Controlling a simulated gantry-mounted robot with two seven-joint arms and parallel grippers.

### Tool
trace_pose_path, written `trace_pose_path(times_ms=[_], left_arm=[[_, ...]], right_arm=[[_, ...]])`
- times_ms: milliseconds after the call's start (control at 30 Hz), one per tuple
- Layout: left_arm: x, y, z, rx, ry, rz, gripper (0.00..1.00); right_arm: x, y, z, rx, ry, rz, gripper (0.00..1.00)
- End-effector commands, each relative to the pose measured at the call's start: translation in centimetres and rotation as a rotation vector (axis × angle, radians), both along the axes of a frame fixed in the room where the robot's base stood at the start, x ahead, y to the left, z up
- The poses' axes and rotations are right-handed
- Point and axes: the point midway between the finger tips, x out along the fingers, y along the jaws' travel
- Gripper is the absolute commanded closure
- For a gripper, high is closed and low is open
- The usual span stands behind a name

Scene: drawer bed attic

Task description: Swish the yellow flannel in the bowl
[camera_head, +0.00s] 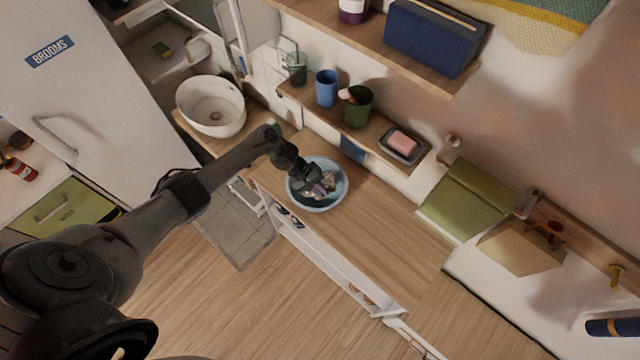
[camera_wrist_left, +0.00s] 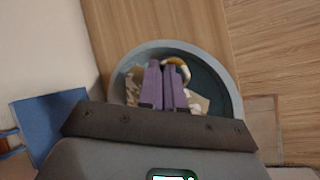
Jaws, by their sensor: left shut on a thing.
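The light blue bowl (camera_head: 345,177) sits on the wooden counter, with dark water or a dark inside; it also shows in the left wrist view (camera_wrist_left: 232,88). My left gripper (camera_head: 312,188) reaches down into the bowl, its purple fingers (camera_wrist_left: 166,82) close together and shut on cloth. A yellow edge of the flannel (camera_wrist_left: 178,64) shows just beyond the fingertips. Crumpled beige, patterned stuff shows on both sides of the fingers; I cannot tell whether it is all the flannel. The fingers hide much of it. My right gripper is not in view.
A white basin (camera_head: 212,105) stands left of the bowl. A shelf above the bowl holds a blue cup (camera_head: 327,88), a dark green cup (camera_head: 358,106) and a pink soap (camera_head: 402,142) in a dish. The wooden counter (camera_head: 375,235) right of the bowl is clear.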

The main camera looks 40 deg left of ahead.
Motion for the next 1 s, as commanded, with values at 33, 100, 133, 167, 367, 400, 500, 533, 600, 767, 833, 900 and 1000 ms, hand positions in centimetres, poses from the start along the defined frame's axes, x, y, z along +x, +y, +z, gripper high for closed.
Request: trace_pose_path(times_ms=[33, 100, 133, 167, 367, 400, 500, 533, 600, 767, 833, 900, 1000], left_arm=[[0.0, 0.0, 0.0, 0.0, 0.0, 0.0, 1.0], [0.0, -0.2, 0.1, -0.001, 0.0, 0.0, 1.0], [0.0, -0.4, 0.2, -0.001, 0.0, 0.0, 1.0], [0.0, -0.5, 0.2, -0.001, 0.0, 0.0, 1.0], [0.0, -1.8, 0.2, -0.002, 0.0, -0.001, 1.0], [0.0, -1.9, 0.2, -0.001, 0.0, 0.0, 1.0], [0.0, -1.6, 0.0, 0.001, 0.0, 0.0, 1.0], [0.0, -1.4, 0.0, 0.001, 0.0, 0.001, 1.0], [0.0, -0.9, -0.1, 0.001, 0.0, 0.001, 1.0], [0.1, 0.7, -0.1, 0.001, -0.002, 0.001, 1.0], [0.1, 1.4, -0.1, 0.001, 0.0, 0.002, 1.0], [0.1, 1.8, -0.1, -0.001, 0.0, 0.001, 1.0], [0.1, 1.8, 0.1, -0.001, -0.001, -0.001, 1.0]], right_arm=[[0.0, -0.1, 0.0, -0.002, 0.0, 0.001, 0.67], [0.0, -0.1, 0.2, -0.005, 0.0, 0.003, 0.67], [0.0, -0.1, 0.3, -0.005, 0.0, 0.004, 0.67], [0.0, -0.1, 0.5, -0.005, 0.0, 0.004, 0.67], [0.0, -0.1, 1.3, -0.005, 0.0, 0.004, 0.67], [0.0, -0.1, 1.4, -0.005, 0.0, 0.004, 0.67], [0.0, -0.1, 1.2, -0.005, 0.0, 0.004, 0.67], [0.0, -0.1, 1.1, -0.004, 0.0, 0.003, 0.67], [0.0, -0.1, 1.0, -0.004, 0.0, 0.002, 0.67], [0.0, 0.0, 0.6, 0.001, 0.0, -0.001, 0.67], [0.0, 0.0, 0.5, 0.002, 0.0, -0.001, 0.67], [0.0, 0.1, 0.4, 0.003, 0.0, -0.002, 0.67], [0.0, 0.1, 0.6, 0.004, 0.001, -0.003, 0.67]])
